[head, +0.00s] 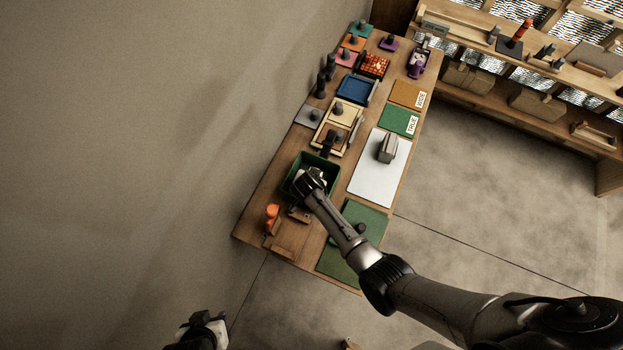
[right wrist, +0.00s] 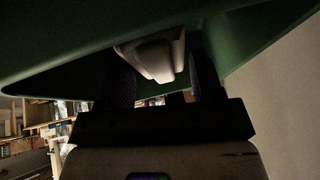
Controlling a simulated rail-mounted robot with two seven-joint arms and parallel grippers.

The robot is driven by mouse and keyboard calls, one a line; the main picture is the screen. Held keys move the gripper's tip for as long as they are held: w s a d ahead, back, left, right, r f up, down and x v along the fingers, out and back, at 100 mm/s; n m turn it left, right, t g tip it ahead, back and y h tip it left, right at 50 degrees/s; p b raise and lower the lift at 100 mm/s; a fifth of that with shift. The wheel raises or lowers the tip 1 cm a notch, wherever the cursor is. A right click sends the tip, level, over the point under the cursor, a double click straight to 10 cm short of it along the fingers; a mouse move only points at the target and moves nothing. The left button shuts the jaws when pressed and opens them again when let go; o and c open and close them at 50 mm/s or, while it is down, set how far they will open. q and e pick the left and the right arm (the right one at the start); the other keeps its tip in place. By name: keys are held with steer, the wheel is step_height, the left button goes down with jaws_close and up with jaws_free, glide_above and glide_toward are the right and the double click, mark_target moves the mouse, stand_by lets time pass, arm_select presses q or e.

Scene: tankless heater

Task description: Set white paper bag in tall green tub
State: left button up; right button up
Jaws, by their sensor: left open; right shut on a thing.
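The tall green tub (head: 326,157) stands near the left edge of the wooden table. My right gripper (head: 310,183) reaches over it from the right and is shut on the white paper bag (head: 316,174). In the right wrist view the pale bag (right wrist: 155,55) sits between my two dark fingers, with the tub's green wall (right wrist: 60,50) close around it. The arm and gripper hide much of the bag and the tub's inside. I cannot tell whether the bag touches the tub's floor. My left gripper (head: 203,322) is open, low at the bottom left, away from the table.
An orange object (head: 271,212) and a wooden tray (head: 287,238) lie at the near end. A green mat (head: 343,262) and a white board (head: 370,182) with a grey block (head: 387,149) lie right of the tub. Trays and small objects fill the far end.

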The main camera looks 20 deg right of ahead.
steer(key=o, duration=1.5)
steer(key=shift+f, duration=0.1)
steer(key=shift+p+v, duration=0.35)
steer(key=shift+v, duration=3.4)
